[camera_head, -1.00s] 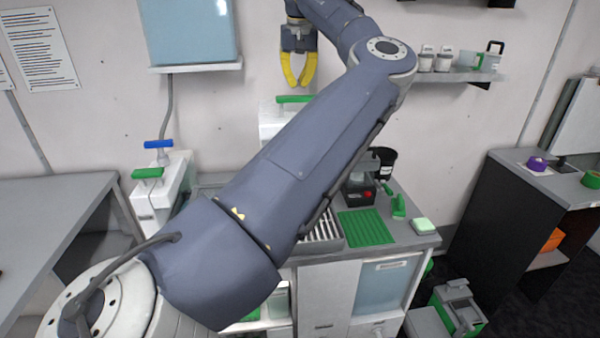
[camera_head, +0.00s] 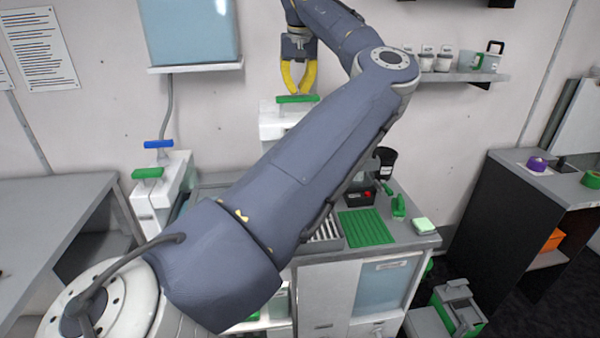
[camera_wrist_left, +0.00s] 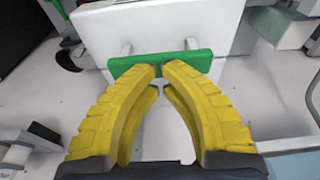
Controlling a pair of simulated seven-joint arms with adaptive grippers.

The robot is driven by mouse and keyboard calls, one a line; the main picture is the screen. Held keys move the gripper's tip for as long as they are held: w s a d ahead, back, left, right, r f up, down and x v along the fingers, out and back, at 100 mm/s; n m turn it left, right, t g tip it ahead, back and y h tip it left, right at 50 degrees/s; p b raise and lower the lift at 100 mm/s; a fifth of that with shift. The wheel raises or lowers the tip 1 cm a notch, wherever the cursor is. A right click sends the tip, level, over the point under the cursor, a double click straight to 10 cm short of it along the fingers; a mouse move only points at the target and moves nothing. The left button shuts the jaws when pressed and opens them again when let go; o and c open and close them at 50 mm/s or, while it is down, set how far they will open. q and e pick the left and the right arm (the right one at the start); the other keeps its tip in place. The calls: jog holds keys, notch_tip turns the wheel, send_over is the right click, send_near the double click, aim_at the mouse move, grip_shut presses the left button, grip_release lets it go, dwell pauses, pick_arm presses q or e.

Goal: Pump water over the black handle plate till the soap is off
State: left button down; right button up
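My left gripper (camera_head: 297,91) has yellow curved fingers and points down just above a green bar handle (camera_head: 297,99) on a white housing (camera_head: 272,119) by the back wall. In the left wrist view, the fingertips (camera_wrist_left: 163,70) are a narrow gap apart in front of the green bar (camera_wrist_left: 124,66). I cannot tell whether they touch it. Nothing shows between the fingers. I cannot make out a black handle plate for certain; my left arm covers much of the counter. My right gripper is not in view.
A green-handled (camera_head: 147,173) and a blue-handled unit (camera_head: 158,144) stand left. A green ribbed mat (camera_head: 365,227), a black device with a red button (camera_head: 362,190) and a pale green sponge-like block (camera_head: 423,225) are on the counter. A wall shelf (camera_head: 465,77) holds several containers.

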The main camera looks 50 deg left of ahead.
aim_at(298, 96)
pick_arm(q)
jog(key=shift+f, duration=2.4)
jog(key=shift+r, duration=3.35)
jog(key=shift+r, duration=0.1)
jog(key=shift+r, duration=2.95)
